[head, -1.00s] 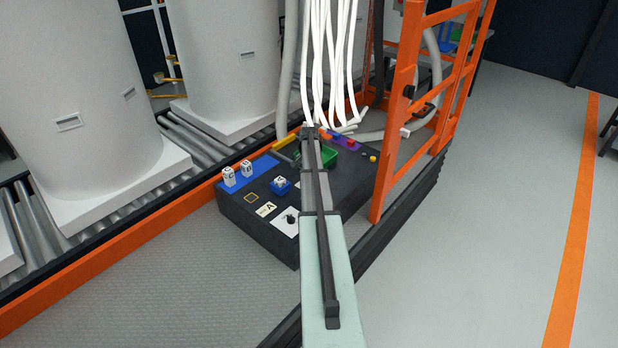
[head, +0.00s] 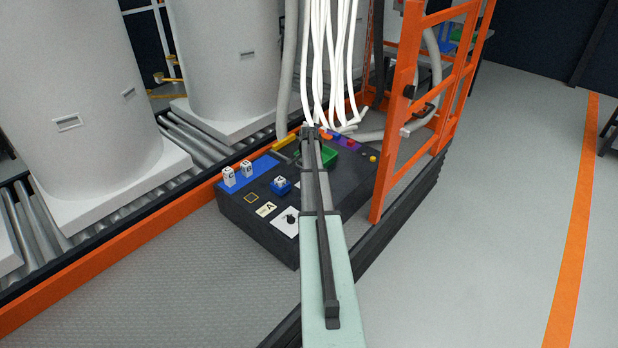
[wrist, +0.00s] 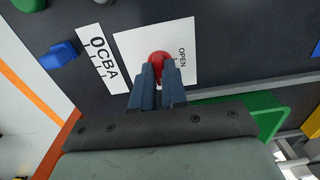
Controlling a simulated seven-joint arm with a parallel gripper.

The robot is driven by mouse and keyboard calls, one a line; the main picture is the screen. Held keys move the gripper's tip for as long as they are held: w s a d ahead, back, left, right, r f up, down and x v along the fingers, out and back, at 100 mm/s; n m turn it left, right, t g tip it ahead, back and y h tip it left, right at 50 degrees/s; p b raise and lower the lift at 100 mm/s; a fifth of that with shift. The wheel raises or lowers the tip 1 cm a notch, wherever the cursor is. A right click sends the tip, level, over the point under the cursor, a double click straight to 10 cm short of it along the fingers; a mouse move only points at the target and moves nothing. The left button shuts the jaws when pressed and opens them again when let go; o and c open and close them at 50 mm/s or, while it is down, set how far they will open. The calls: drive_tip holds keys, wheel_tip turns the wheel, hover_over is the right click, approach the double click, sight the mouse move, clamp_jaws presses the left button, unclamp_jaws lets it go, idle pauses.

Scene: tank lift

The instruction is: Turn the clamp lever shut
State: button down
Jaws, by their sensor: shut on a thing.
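The clamp lever shows as a round red knob (wrist: 159,58) over a white plate (wrist: 128,44) marked "OPEN" in the wrist view. My gripper (wrist: 159,72) is shut on this knob, with one dark blue finger on each side of it. The fingers hide the lower part of the knob, and the lever's shaft cannot be made out. In the head view my own arm covers the gripper and the knob.
White hoses (head: 335,60) hang behind my arm. An orange rail (head: 390,150) stands to the right.

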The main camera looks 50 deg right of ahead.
drive_tip(key=c, duration=1.2)
unclamp_jaws()
drive_tip(key=shift+o, duration=0.2)
drive_tip(key=shift+r, duration=0.15)
wheel_tip(320, 180, up, 14)
drive_tip(key=shift+f, duration=0.2)
